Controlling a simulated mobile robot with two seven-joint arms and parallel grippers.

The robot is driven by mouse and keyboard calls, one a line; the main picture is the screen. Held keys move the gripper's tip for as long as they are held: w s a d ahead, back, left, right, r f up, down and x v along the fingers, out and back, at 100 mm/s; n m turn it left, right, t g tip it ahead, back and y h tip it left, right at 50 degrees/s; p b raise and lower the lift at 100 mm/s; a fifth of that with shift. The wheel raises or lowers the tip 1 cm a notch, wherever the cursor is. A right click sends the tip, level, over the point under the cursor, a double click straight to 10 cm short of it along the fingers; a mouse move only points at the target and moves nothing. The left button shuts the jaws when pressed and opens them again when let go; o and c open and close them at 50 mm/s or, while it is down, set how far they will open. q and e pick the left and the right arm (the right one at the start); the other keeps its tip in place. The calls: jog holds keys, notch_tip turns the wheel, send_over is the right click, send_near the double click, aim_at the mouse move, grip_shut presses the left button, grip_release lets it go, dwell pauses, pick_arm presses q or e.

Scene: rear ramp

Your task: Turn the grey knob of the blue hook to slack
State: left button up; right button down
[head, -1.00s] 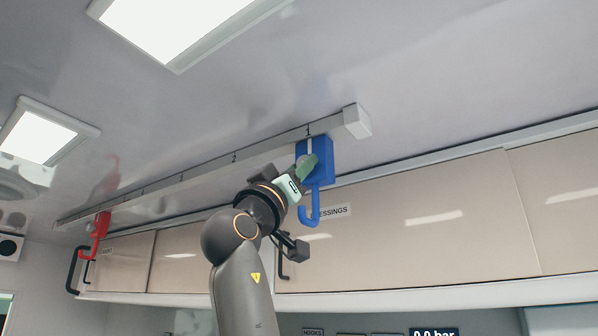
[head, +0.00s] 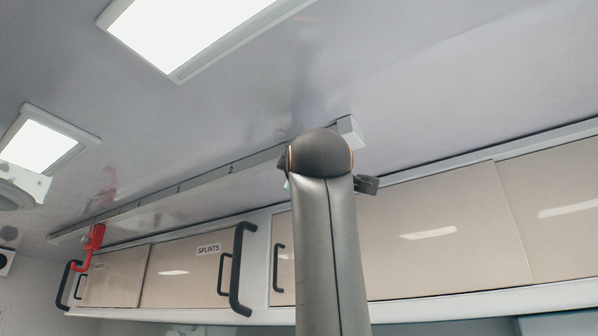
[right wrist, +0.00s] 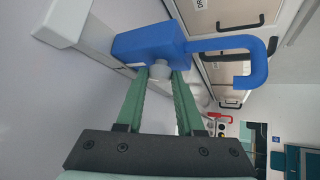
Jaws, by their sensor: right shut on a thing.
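The blue hook (right wrist: 150,40) hangs on the ceiling rail in the right wrist view, with its curved arm reaching to the right. Its small grey knob (right wrist: 159,70) faces my right gripper (right wrist: 160,76). The green fingers of the gripper are shut on the knob, one on each side. I cannot tell the knob's turn setting. In the head view my arm hides the blue hook and the gripper. My left gripper is in neither view.
The ceiling rail (head: 150,207) runs along the upper cabinets, with a red hook (head: 95,237) towards its left end. Cabinet doors (head: 432,245) and black handles (head: 243,270) lie beside and below my arm. Ceiling lights (head: 190,30) are above.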

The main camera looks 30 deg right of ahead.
jog(key=shift+s+d+r+n+g+y+p, duration=0.1)
jog(key=shift+r+n+g+y+p, duration=0.15)
jog(key=shift+n+g+y+p, duration=0.85)
jog(key=shift+s+r+n+g+y+p, duration=0.15)
jog(key=shift+n+y+p, duration=0.45)
jog(key=shift+n, duration=1.1)
jog(key=shift+w, duration=0.1)
jog(key=c, duration=0.5)
grip_release()
jog(key=shift+c, duration=0.2)
